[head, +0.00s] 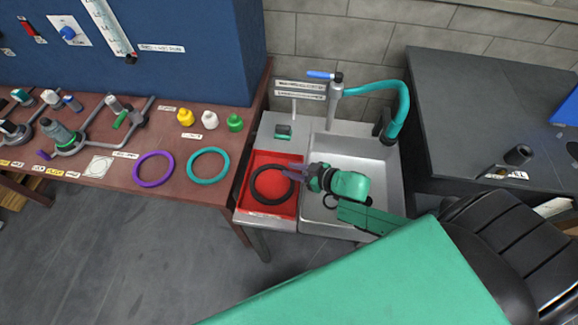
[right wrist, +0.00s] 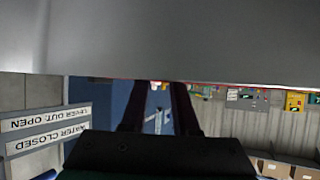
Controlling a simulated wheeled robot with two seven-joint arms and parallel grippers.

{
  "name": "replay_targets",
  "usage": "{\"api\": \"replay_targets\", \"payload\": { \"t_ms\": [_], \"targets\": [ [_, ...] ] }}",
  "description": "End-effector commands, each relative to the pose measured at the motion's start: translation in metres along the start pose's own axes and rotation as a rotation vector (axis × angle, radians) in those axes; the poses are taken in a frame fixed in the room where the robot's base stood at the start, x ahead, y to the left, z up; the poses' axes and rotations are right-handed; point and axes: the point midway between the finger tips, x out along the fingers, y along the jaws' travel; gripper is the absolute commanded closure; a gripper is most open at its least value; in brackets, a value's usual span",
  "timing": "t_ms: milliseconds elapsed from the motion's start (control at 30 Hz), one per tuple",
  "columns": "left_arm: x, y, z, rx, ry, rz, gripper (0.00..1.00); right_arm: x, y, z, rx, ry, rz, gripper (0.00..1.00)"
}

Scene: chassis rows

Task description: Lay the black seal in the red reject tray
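The black seal (head: 272,202), a thick dark ring, shows in the head view in the red reject tray (head: 243,204) beside the sink. It appears to lie flat on the tray floor. My right gripper (head: 289,172) reaches in from the right, with its fingers over the ring's upper right side. In the right wrist view its two dark fingers (right wrist: 157,95) stand apart with a gap between them. Their tips are hidden behind a grey surface, so contact with the seal cannot be seen. My left gripper is in neither view.
The sink basin (head: 378,166) has a tap with a teal hose (head: 404,107). A purple ring (head: 153,183) and a teal ring (head: 208,180) lie on the brown bench, left of the tray, near several small caps and fixtures. A dark table (head: 480,95) stands on the right.

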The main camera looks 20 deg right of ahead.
Motion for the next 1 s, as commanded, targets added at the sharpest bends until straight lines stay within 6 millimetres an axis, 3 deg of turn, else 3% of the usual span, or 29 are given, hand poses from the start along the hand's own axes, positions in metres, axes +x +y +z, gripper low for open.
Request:
{"api": "replay_targets", "payload": {
  "t_ms": [33, 300, 500, 1000],
  "targets": [
    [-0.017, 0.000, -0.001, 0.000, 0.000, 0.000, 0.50, -0.014, -0.001, -0.007, 0.003, -0.003, 0.000, 0.71],
    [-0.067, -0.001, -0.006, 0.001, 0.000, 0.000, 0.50, -0.070, -0.001, -0.009, 0.003, -0.004, 0.001, 0.71],
    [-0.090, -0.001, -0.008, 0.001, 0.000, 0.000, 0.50, -0.101, 0.000, -0.005, 0.002, -0.002, 0.001, 0.71],
    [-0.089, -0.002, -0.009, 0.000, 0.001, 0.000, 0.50, -0.103, 0.000, -0.001, 0.000, 0.001, 0.001, 0.71]
  ]
}}
